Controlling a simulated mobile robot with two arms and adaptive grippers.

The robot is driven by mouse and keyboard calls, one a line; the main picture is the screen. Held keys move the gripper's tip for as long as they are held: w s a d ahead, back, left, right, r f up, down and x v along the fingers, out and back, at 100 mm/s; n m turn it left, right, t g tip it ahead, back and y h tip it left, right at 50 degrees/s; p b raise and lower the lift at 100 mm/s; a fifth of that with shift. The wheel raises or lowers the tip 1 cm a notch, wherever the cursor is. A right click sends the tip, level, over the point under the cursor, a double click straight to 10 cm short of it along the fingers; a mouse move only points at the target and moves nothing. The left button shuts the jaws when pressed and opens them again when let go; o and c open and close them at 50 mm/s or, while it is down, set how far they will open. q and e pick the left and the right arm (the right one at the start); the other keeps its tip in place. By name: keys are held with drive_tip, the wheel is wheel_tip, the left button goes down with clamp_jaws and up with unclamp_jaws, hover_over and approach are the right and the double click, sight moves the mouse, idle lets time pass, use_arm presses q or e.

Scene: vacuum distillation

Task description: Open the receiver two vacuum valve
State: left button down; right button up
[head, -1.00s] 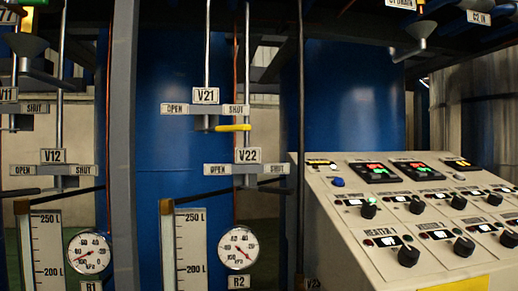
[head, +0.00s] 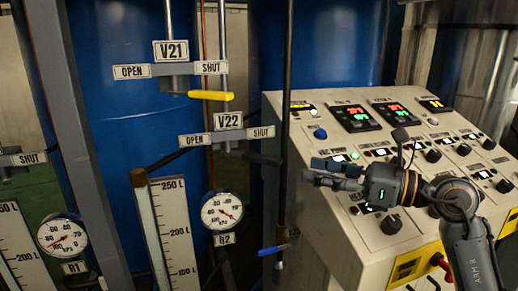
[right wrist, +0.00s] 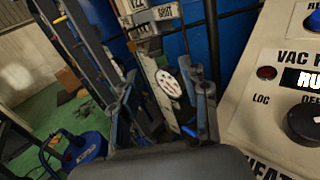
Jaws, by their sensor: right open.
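Two tagged valves stand by the R2 gauge (head: 222,211) in the head view. V21 (head: 171,51) has a yellow lever (head: 211,95) pointing right, beneath its SHUT plate. V22 (head: 228,120), lower, has a black lever (head: 262,158) pointing right below its SHUT plate. No tag here says which one is the vacuum valve. My right gripper (head: 322,172) is open and empty, right of V22's lever and apart from it, in front of the panel. Its open fingers (right wrist: 167,92) frame the gauge in the right wrist view. My left gripper is out of view.
The sloped control panel (head: 335,215) with knobs and displays stands close at the right. A dark vertical pipe (head: 287,110) and a blue lever (head: 273,250) lie between the valves and panel. A level scale (head: 173,235) stands beside the gauge.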

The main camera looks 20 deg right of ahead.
sight(262, 156)
drive_tip(key=p+x, duration=0.2)
drive_tip(key=x, duration=0.3)
drive_tip(key=p+x, duration=0.2)
drive_tip(key=x, duration=0.3)
drive_tip(key=shift+a+r, duration=0.2)
drive_tip(key=shift+a, duration=0.05)
drive_tip(key=shift+w+a+p, duration=0.25)
drive_tip(key=shift+a+p, duration=0.1)
drive_tip(key=shift+a, duration=0.2)
drive_tip(key=shift+w+a+f, duration=0.15)
drive_tip(key=shift+w, duration=0.2)
drive_tip(key=shift+s, duration=0.1)
clamp_jaws()
